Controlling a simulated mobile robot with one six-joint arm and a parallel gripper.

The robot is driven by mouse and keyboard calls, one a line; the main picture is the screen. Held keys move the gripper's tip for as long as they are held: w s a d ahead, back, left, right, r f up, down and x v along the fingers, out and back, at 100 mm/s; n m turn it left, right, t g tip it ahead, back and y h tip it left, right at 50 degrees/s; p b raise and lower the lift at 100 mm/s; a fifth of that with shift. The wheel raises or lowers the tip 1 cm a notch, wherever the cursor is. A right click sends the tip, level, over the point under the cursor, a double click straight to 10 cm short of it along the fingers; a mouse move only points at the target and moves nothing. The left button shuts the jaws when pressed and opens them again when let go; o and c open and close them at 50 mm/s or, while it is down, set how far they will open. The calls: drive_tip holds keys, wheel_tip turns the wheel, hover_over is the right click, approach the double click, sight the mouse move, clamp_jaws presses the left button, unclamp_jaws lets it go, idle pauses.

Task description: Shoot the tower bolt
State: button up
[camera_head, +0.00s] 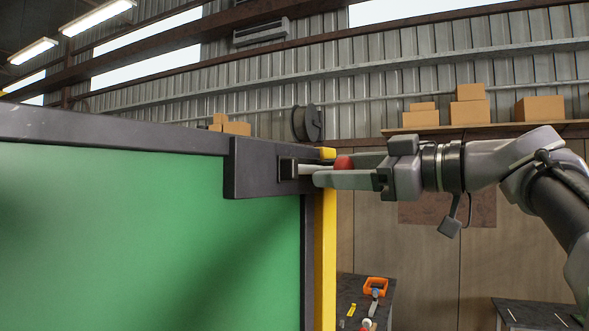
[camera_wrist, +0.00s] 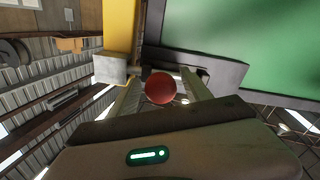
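The tower bolt's red round knob (camera_head: 344,162) stands out near the yellow post, at the upper right corner of the green door panel (camera_head: 140,230). A dark plate (camera_head: 255,168) carries the bolt's fittings, and a short pale metal piece (camera_head: 306,169) shows beside it. My gripper (camera_head: 335,170) reaches in from the right with its fingers on either side of the knob. In the wrist view the knob (camera_wrist: 160,88) sits between the two fingers (camera_wrist: 162,92), with a narrow gap visible at its side. The gripper looks open. The rod is mostly hidden.
A yellow post (camera_head: 325,250) stands along the door's right edge; a pale block (camera_wrist: 110,68) is beside it in the wrist view. A bench (camera_head: 350,290) with an orange bin (camera_head: 375,286) is below. A shelf with cardboard boxes (camera_head: 468,107) is behind my arm.

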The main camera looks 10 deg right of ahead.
drive_tip(key=shift+s, duration=0.1)
drive_tip(key=b+v, duration=0.2)
drive_tip(key=v, duration=0.5)
drive_tip(key=shift+b, duration=0.35)
